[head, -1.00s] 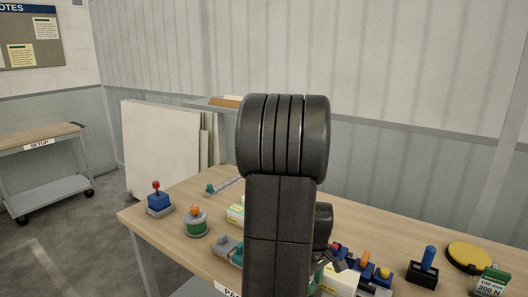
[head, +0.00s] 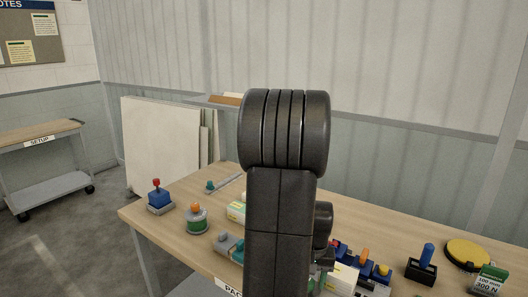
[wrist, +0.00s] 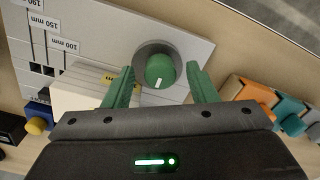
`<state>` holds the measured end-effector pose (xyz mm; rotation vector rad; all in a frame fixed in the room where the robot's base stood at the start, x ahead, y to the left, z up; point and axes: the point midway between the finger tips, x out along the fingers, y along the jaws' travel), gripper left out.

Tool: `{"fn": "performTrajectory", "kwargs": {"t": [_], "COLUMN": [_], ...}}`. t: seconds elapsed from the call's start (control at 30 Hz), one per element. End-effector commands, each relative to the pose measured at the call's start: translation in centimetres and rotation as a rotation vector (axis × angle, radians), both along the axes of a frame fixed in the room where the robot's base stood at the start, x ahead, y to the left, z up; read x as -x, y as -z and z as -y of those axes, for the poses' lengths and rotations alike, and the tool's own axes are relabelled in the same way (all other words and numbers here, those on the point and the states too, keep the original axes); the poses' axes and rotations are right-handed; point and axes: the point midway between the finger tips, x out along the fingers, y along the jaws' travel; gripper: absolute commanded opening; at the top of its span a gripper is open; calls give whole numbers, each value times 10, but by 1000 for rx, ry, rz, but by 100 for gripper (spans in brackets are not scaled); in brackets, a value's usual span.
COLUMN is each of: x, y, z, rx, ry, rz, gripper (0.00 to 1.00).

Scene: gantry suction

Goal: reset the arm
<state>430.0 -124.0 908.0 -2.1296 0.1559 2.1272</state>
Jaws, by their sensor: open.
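My gripper (wrist: 168,86) shows in the wrist view with its two green fingers spread apart. It is open and holds nothing. Between the fingertips is a green round knob (wrist: 159,71) with a white mark, set in a dark ring on a grey panel (wrist: 105,28). I cannot tell how far the fingertips are from the knob.
On the table are a red-topped blue joystick (head: 158,197), an orange-topped green button (head: 196,218), a blue-handled lever (head: 426,262) and a yellow disc (head: 468,254). In the wrist view, orange (wrist: 245,92) and teal (wrist: 286,112) parts lie right of the fingers. White boards (head: 160,143) lean behind.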

Motion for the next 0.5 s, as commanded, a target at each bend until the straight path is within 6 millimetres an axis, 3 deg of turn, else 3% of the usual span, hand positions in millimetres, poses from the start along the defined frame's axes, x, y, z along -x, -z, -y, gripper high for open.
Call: {"fn": "performTrajectory", "kwargs": {"t": [0.5], "x": [0], "y": [0], "z": [0], "rx": [0], "ry": [418], "rz": [-1], "gripper": [52]}}
